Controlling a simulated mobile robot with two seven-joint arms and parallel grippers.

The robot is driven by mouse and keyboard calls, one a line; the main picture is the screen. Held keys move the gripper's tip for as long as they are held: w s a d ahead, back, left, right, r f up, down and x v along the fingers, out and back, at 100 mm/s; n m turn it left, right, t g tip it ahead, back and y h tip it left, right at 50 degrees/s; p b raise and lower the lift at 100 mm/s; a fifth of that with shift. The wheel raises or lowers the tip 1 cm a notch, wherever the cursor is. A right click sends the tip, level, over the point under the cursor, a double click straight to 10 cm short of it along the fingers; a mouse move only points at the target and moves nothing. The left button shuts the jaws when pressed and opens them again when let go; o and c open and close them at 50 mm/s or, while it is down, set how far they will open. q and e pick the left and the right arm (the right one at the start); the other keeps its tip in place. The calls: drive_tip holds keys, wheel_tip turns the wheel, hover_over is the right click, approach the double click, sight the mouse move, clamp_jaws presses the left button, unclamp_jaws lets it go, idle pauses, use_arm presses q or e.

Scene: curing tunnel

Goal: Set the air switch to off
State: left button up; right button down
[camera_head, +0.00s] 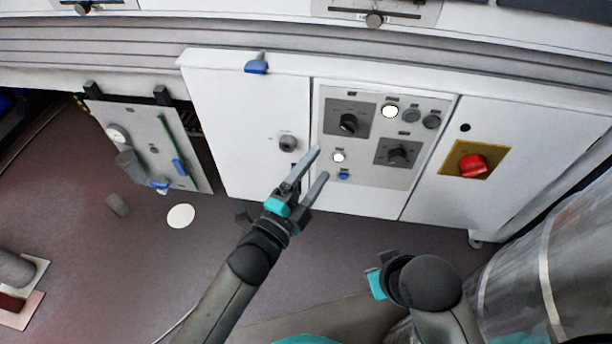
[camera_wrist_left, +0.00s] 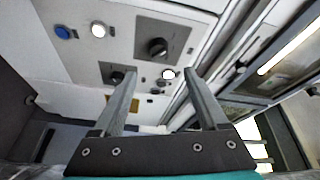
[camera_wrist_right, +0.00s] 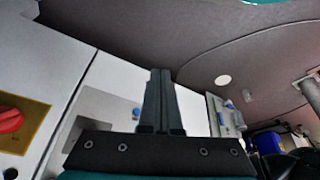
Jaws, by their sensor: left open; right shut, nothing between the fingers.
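The grey control panel (camera_head: 368,178) on the white cabinet carries two black rotary switches. The upper-left switch (camera_head: 348,122) also shows in the left wrist view (camera_wrist_left: 157,48). The lower-right switch (camera_head: 398,154) is partly behind a finger in the left wrist view (camera_wrist_left: 117,76). Their labels are too small to read, so I cannot tell which is the air switch. My left gripper (camera_head: 321,163) is open and empty, pointing at the panel's lower left, apart from both switches. My right gripper (camera_wrist_right: 160,74) is shut and empty, away from the panel.
A red knob on a yellow plate (camera_head: 472,165) is on the right door. White lamps (camera_head: 390,111) and a blue button (camera_head: 343,175) share the panel. A dark knob (camera_head: 287,143) and blue handle (camera_head: 256,67) are on the left door. A wrapped cylinder (camera_head: 560,260) stands at lower right.

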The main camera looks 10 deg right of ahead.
use_arm(q)
drive_tip(key=shift+p+v, duration=0.35)
drive_tip(key=shift+v, duration=1.3)
use_arm(e)
drive_tip(key=shift+f, duration=1.2)
